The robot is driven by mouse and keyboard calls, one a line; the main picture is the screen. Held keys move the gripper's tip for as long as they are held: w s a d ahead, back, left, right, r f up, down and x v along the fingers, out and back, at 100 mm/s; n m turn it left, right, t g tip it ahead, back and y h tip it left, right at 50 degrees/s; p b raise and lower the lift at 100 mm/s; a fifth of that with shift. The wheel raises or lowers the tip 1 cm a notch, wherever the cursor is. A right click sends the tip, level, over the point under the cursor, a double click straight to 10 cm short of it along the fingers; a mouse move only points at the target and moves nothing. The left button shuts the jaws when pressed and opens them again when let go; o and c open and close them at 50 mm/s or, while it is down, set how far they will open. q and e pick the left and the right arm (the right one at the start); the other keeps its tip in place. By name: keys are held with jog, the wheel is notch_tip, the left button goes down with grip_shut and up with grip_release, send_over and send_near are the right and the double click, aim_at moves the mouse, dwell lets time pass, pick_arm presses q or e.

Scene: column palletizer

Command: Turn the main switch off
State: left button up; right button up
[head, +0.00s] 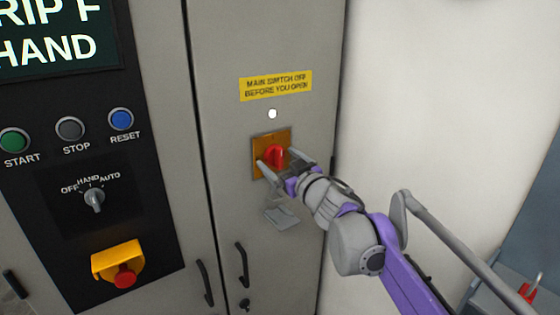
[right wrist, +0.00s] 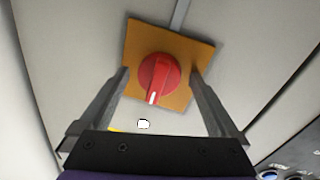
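The main switch is a red rotary knob (head: 274,155) on a square yellow-orange plate (head: 286,137), mounted on the grey cabinet door below a yellow label. In the right wrist view the red knob (right wrist: 158,78) has a raised grip bar with a white mark at its lower end, and the orange plate (right wrist: 190,52) is seen around it. My right gripper (head: 284,166) is at the plate, its fingers open on either side of the knob. In the wrist view a gap shows between each finger and the knob. My left gripper is not in view.
The yellow label (head: 276,85) and a white lamp (head: 272,114) are above the switch. To the left, a black panel holds start, stop and reset buttons, a selector (head: 94,199) and a red emergency stop (head: 124,276). Door handles (head: 242,265) are below. A pale wall is at right.

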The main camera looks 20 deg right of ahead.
jog(key=c, duration=1.2)
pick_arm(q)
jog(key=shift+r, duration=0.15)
pick_arm(e)
jog(key=shift+n, duration=0.3)
jog(key=n+p, duration=0.1)
jog(key=n, duration=0.2)
jog(key=n+y+p, duration=0.1)
jog(key=n+p, duration=0.1)
jog(key=n, duration=0.3)
jog(key=shift+d+t, duration=0.15)
jog(key=shift+t, duration=0.25)
jog(key=n+p, duration=0.1)
jog(key=n, duration=0.4)
jog(key=shift+w+y, duration=0.1)
jog(key=shift+y, duration=0.2)
pick_arm(q)
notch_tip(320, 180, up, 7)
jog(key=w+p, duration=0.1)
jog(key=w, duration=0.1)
jog(key=shift+p, duration=0.4)
pick_arm(e)
jog(key=shift+d+n+y, duration=0.1)
jog(key=shift+n+y, duration=0.4)
jog(key=shift+n, duration=2.2)
